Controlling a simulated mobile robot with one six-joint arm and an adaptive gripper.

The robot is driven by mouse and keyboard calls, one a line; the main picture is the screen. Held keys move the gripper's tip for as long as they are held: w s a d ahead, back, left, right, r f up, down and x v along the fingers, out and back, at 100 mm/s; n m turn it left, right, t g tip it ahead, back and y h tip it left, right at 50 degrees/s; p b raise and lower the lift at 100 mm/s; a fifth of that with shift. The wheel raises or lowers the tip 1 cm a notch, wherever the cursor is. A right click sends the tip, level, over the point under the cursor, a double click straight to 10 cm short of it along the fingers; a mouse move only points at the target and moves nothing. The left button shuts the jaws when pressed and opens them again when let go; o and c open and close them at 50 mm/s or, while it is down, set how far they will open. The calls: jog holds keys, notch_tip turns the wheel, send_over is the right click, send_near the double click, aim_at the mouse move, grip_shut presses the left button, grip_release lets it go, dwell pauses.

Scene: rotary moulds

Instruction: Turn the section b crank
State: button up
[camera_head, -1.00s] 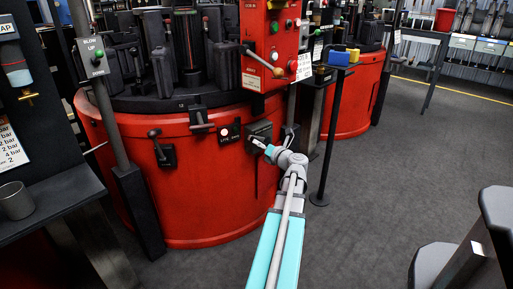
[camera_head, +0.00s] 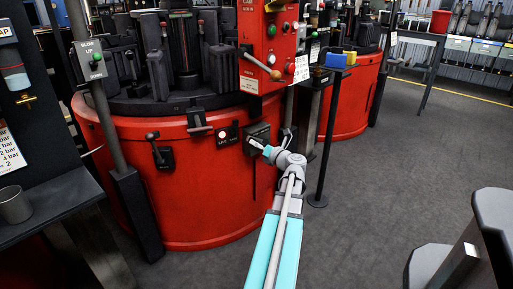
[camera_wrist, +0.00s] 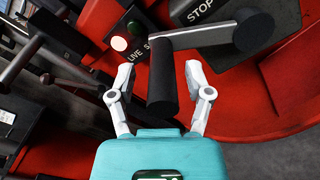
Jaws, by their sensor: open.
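A crank with a black cylindrical grip (camera_wrist: 163,80) on a pale metal arm shows in the wrist view. Its arm runs right to a black hub (camera_wrist: 255,32) near a STOP label. My gripper (camera_wrist: 161,78) is open, with one white finger on each side of the grip and small gaps visible. Whether the fingers touch the grip at depth I cannot tell. In the head view my gripper (camera_head: 258,146) is at the dark box (camera_head: 257,132) on the front of the red drum (camera_head: 200,205). The crank is mostly hidden there.
Two other levers (camera_head: 158,150) (camera_head: 198,122) are mounted on the drum to the left. A dark post (camera_head: 326,150) stands close right of my arm. Open grey floor (camera_head: 400,150) lies to the right.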

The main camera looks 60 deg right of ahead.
jog(key=shift+s, duration=0.15)
jog(key=v, duration=1.1)
jog(key=shift+s+a, duration=0.15)
jog(key=shift+s, duration=0.2)
jog(key=shift+w, duration=0.1)
dwell(1.3)
